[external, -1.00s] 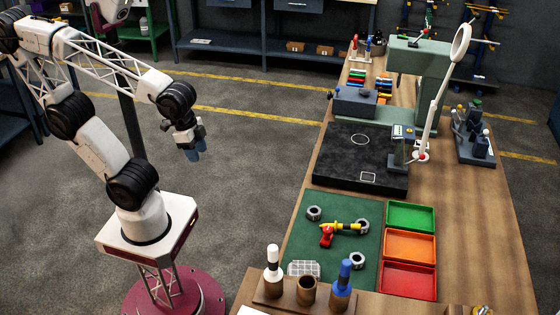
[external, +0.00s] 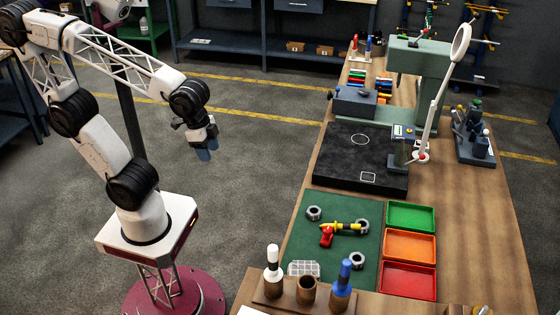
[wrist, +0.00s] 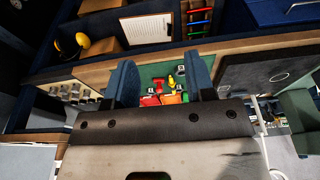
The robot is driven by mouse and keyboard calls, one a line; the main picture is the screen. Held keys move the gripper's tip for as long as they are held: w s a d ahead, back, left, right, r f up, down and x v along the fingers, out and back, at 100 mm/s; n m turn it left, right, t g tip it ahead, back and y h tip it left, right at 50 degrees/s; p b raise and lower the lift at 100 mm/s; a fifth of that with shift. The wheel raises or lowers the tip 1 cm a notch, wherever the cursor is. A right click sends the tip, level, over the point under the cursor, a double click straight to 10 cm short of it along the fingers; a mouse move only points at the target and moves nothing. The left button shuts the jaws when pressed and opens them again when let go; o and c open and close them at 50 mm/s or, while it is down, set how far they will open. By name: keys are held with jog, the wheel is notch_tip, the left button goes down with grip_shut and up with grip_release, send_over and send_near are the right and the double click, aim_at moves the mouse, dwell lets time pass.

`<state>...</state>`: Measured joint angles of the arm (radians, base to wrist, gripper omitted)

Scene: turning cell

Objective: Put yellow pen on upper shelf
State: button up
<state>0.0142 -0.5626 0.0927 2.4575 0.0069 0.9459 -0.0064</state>
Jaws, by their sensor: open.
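A yellow, pen-like piece with a dark band (external: 347,227) lies on the green mat (external: 345,206), touching or beside a small red object (external: 326,237). I cannot tell for certain that it is the yellow pen. My gripper (external: 205,154) hangs in the air over the floor, left of the bench and well away from the mat. In the wrist view, its two blue fingers stand apart (wrist: 163,80) with nothing held, and red objects on the mat show beyond them. I cannot tell which surface is the upper shelf.
Metal rings lie around the mat. Green (external: 411,216), orange (external: 409,246) and red (external: 407,279) trays stand to its right. A wooden holder (external: 300,298) with white and blue upright pieces is in front. A black plate (external: 345,160) and lamp (external: 436,95) stand behind.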

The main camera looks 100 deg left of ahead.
jog(key=w+r, duration=0.1)
jog(key=w, duration=1)
jog(key=g+y, duration=0.2)
send_over(348, 225)
jog(key=d, duration=0.1)
notch_tip(348, 225, down, 13)
jog(key=shift+w+d+r+n, duration=0.1)
jog(key=shift+r+n, duration=0.05)
jog(key=shift+n, duration=0.25)
jog(key=shift+a+f, duration=0.2)
jog(key=shift+f, duration=1.05)
jog(key=shift+a+f, duration=0.25)
jog(key=shift+f, duration=1.05)
jog(key=shift+a+f, duration=0.2)
jog(key=shift+f, duration=1.1)
